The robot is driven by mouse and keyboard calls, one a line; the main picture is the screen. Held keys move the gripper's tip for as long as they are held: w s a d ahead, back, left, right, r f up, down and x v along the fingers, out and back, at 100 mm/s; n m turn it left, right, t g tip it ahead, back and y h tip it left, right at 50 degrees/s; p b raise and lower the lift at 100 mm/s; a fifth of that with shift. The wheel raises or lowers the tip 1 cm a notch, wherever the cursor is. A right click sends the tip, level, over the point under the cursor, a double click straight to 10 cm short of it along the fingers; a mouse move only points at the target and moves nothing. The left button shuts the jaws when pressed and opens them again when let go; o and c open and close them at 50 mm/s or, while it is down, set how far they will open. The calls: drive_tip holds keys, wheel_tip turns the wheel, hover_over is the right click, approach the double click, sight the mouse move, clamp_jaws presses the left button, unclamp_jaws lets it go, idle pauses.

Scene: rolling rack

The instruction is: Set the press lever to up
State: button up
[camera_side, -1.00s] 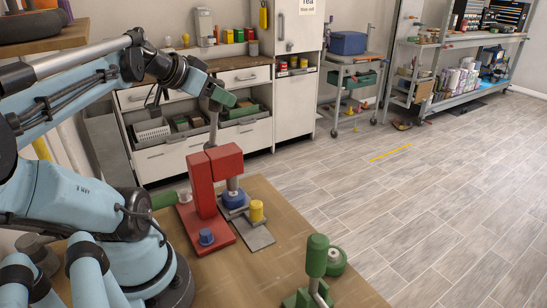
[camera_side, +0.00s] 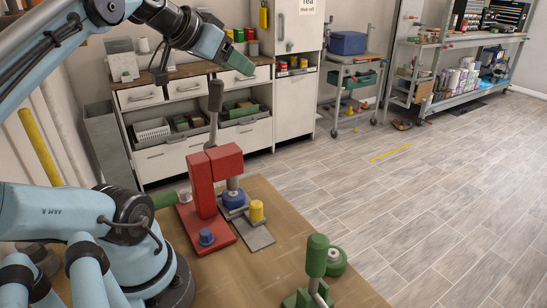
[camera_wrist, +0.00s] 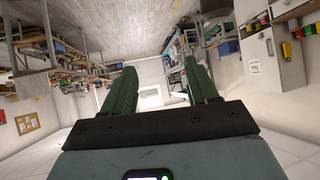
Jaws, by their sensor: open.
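The red press (camera_side: 201,188) stands on the wooden table. Its lever, a grey rod with a dark grip (camera_side: 215,97), rises nearly upright behind the press head, leaning slightly right at the top. The lever's lower end is hidden behind the press head. My gripper (camera_side: 242,63), with green fingers, is in the air above and right of the lever's top, apart from it. In the wrist view the two green fingers (camera_wrist: 156,88) are spread with nothing between them. The press and lever do not show in the wrist view.
A green-handled device (camera_side: 317,256) stands at the table's front right. White drawers (camera_side: 163,160) stand behind. The air around my gripper is clear.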

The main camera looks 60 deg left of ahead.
drive_tip(key=shift+w+d+r, duration=0.15)
drive_tip(key=shift+d+r, duration=0.3)
drive_tip(key=shift+d, duration=0.25)
drive_tip(key=shift+w+d+r, duration=0.1)
drive_tip(key=shift+d+r, duration=0.35)
drive_tip(key=shift+d, duration=0.3)
drive_tip(key=shift+w+d+r, duration=0.15)
drive_tip(key=shift+d+r, duration=0.3)
drive_tip(key=shift+d, duration=0.25)
